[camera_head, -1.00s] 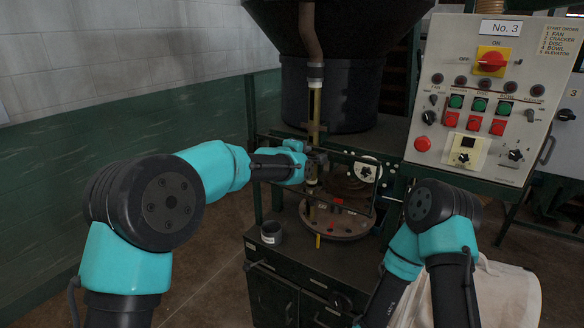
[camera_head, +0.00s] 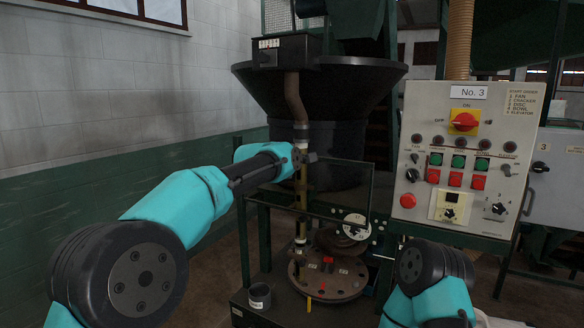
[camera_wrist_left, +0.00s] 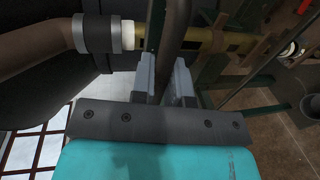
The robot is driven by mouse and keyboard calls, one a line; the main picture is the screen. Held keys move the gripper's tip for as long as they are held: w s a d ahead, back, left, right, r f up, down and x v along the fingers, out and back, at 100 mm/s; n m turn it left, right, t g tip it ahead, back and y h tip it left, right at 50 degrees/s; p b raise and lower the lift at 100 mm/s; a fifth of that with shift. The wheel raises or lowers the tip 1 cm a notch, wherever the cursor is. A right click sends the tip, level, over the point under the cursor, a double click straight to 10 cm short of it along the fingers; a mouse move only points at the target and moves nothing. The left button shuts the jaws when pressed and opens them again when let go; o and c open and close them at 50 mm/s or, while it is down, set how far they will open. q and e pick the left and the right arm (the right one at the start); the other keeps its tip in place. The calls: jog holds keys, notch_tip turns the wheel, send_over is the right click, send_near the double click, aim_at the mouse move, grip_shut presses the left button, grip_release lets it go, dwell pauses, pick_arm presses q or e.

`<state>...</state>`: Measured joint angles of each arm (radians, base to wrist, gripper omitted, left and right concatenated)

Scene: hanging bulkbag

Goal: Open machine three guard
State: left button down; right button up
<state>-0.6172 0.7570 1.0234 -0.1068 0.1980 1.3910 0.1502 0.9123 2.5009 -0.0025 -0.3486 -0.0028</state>
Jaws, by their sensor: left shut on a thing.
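The machine three guard is a thin dark rectangular frame; its top bar (camera_head: 345,161) stands raised above the round disc plate (camera_head: 328,280) of the machine. My left gripper (camera_head: 304,156) is at the left end of that top bar, close beside the vertical yellowish pipe. In the left wrist view the jaws (camera_wrist_left: 168,75) are shut on a dark bar (camera_wrist_left: 172,35) of the guard. The lower bar of the guard overlaps other dark framework and is hard to tell apart. My right arm's elbow shows at the lower right; its gripper is out of view.
The No. 3 control panel (camera_head: 461,160) stands to the right of the guard. A large black hopper (camera_head: 340,85) hangs behind it. A grey cup (camera_head: 259,297) stands on the machine top at left. A brown pipe (camera_head: 296,98) runs down beside my left gripper.

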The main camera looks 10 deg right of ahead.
pick_arm(q)
jog(key=c, duration=1.1)
grip_release()
jog(key=shift+c, duration=0.2)
